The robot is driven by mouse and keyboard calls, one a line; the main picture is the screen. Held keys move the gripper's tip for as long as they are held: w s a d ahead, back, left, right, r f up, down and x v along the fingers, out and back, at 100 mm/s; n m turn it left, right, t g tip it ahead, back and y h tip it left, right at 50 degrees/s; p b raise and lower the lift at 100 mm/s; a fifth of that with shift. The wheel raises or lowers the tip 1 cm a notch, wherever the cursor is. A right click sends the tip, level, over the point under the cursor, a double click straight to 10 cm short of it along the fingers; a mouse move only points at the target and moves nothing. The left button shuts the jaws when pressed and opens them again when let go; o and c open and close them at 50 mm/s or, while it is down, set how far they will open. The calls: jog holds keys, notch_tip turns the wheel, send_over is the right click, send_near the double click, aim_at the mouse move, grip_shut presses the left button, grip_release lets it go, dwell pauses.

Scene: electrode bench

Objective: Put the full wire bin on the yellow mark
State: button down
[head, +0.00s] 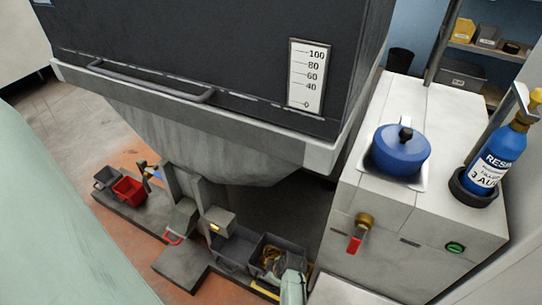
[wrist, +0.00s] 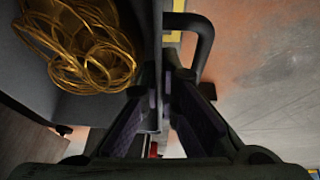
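The full wire bin (head: 283,240) is a grey open bin holding a coil of golden wire (head: 272,258). It sits low at the bottom middle of the head view. In the wrist view its wall (wrist: 157,30) and the wire (wrist: 85,50) fill the left side. My gripper (wrist: 161,85) has its fingertips close together on either side of the bin's wall, beside a dark loop handle (wrist: 207,38). It looks shut on that wall. A yellow strip (head: 264,291) shows beside the bin in the head view. Its full outline is hidden.
Another grey bin (head: 236,250) stands just left. A red bin (head: 128,189) and a small grey bin (head: 106,177) stand farther left. A large hopper (head: 220,140) hangs above. A white cabinet (head: 385,240) with a red-handled valve (head: 355,243) stands close on the right.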

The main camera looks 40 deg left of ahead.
jog(key=shift+w+a+f+b, duration=0.1)
jog(key=shift+f+b, duration=0.2)
jog(key=shift+f, duration=2.2)
jog(key=c, duration=2.3)
grip_release()
jog(key=o, duration=0.5)
jog(key=p+v, duration=0.1)
jog(key=v, duration=1.1)
